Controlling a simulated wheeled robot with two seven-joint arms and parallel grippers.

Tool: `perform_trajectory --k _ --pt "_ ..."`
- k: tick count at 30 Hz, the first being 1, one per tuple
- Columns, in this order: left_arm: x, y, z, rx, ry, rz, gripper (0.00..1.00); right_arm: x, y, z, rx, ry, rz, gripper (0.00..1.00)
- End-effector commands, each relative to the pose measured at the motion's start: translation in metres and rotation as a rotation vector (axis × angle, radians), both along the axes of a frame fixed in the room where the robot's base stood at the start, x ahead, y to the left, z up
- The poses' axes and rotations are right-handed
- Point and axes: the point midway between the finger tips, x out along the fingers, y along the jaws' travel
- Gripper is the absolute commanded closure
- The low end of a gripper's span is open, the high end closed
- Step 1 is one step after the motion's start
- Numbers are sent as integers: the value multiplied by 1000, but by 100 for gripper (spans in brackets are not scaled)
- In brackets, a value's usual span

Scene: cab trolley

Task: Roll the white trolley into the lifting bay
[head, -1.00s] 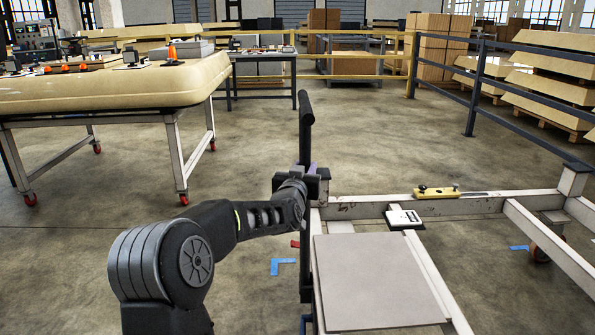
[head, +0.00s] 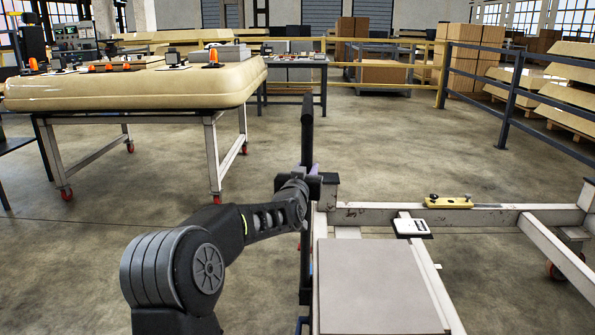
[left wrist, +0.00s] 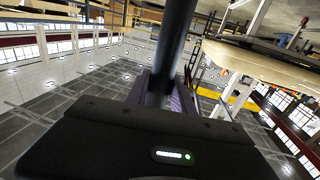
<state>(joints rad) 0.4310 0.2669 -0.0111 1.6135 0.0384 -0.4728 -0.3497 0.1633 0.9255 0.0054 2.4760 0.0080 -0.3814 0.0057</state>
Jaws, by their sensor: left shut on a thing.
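The white trolley (head: 365,218) fills the lower right of the head view, a pale, scuffed low frame with red casters and a flat grey panel (head: 372,285) on it. A black upright handle post (head: 307,130) stands at its left end. My left gripper (head: 308,187) is shut on this post. In the left wrist view the dark post (left wrist: 170,50) passes between the purple finger pads; the fingertips are partly hidden. My right gripper is not in view. I cannot make out the lifting bay.
A cream-topped table (head: 130,92) on red casters stands ahead on the left. A small dark table (head: 292,75) stands behind it. A yellow rail (head: 400,66) and a dark rail (head: 545,100) bound the back and right. Open concrete floor lies between.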

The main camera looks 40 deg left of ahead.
Motion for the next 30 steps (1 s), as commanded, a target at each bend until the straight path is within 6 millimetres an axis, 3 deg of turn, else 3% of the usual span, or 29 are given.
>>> perform_trajectory --k 1,5,6,15,30 --pt "9 -18 -3 -6 8 -34 100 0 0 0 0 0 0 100" --pt "8 -17 -4 -7 9 -32 100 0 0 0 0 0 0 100" --pt "8 -16 -4 -7 9 -30 70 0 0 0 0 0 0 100" --pt "3 -6 -3 -4 6 -10 46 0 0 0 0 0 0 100" --pt "1 -2 0 -3 -1 -3 46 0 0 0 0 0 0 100"
